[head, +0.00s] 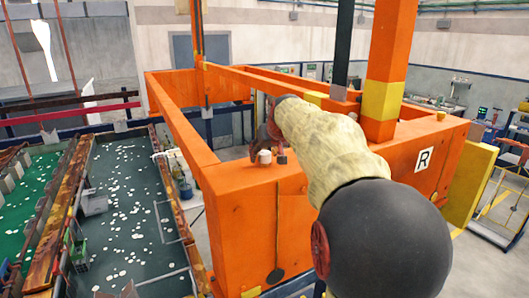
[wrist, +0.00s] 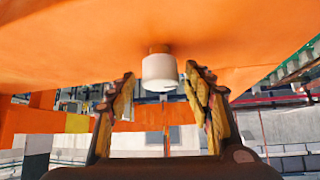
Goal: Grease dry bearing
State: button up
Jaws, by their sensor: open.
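A small white cylinder (head: 264,157) stands on the top face of the orange frame's near beam (head: 240,195). In the wrist view, where the picture is inverted, the white cylinder (wrist: 160,74) has a short orange-brown neck against the orange surface. My gripper (head: 266,146) is at the cylinder, and in the wrist view my gripper (wrist: 164,84) is open. Its two fingers are on either side of the cylinder, with visible gaps. A small dark piece (head: 281,158) is just right of the cylinder in the head view. I cannot tell which part is the dry bearing.
An orange post with a yellow band (head: 383,98) rises right of my arm, with a black upright (head: 343,45) beside it. Tanks with dark liquid and white flecks (head: 128,215) lie at left. A yellow panel (head: 469,185) stands at right.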

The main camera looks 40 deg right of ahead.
jog(key=shift+c, duration=1.3)
jog(key=c, duration=0.9)
